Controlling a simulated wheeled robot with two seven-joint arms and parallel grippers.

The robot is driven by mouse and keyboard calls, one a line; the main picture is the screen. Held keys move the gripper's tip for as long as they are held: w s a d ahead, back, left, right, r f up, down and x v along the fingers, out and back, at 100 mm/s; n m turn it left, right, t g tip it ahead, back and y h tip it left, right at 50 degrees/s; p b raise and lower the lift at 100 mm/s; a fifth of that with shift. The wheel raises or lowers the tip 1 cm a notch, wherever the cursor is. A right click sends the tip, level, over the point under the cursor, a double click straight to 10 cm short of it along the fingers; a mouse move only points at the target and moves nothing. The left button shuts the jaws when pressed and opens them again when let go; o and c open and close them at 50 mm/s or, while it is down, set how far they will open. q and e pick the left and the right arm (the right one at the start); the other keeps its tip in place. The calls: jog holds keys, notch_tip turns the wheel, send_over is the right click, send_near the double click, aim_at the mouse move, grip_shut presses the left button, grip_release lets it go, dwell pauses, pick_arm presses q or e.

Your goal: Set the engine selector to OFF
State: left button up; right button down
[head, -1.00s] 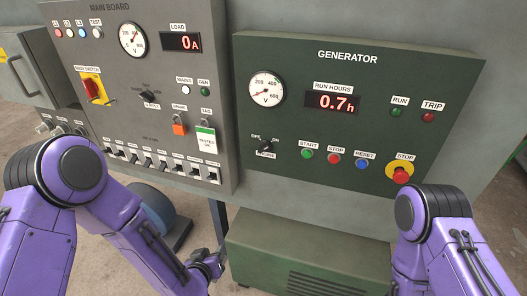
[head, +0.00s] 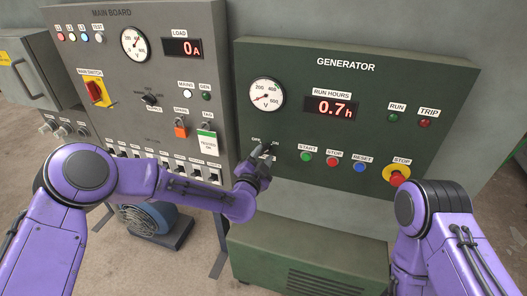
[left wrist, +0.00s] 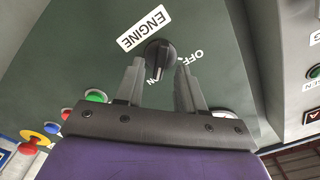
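The engine selector (left wrist: 160,54) is a round black knob with a pale pointer line on the green generator panel, beside a white ENGINE label (left wrist: 142,28). An OFF mark (left wrist: 196,55) shows at its right in the left wrist view. In the head view my left gripper (head: 267,148) is at the selector and hides most of it. In the left wrist view the left gripper (left wrist: 160,66) is open, its two grey fingers on either side of the knob with gaps showing. I cannot tell whether the fingertips reach around it. My right gripper is out of view.
Start (head: 306,156), stop (head: 332,161) and reset (head: 359,167) buttons lie right of the selector. A red emergency stop (head: 397,178) sits on yellow at lower right. The main board (head: 160,70), with a row of switches, is on the left. A green housing (head: 300,250) stands below.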

pick_arm(q)
jog(key=shift+w+d, duration=0.15)
jog(key=shift+w, duration=0.45)
grip_shut()
jog(key=n+b, duration=0.3)
jog(key=shift+f, duration=0.1)
jog(key=n+b, duration=0.2)
jog(key=n, duration=0.2)
jog(key=n+b, duration=0.1)
jog(key=n, duration=0.1)
jog(key=n+b, duration=0.1)
jog(key=n, duration=0.1)
jog(key=n+b, duration=0.1)
jog(key=shift+a+n, duration=0.25)
jog(key=shift+n, duration=0.15)
jog(key=shift+w+a+n+b, duration=0.15)
jog(key=shift+n+b, duration=1.1)
jog(key=shift+n, duration=1.35)
